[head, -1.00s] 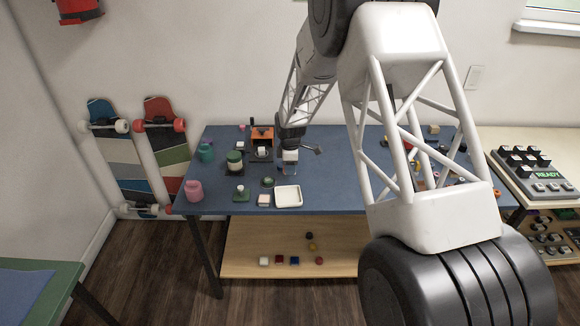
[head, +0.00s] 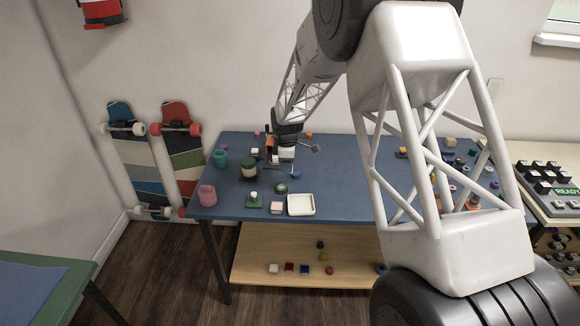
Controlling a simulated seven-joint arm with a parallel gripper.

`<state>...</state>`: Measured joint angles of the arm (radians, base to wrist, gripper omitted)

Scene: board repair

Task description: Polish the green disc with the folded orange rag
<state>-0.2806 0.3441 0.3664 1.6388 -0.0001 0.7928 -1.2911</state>
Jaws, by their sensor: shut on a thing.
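My gripper (head: 286,160) is small in the head view, low over the back left part of the blue table. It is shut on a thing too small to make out.
The blue table (head: 340,195) also holds a white tray (head: 301,205), a pink pot (head: 207,195), a teal pot (head: 220,158) and a green block with a white knob (head: 254,200). A blue piece (head: 296,174) lies near my gripper. My arm hides part of the table's right side.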

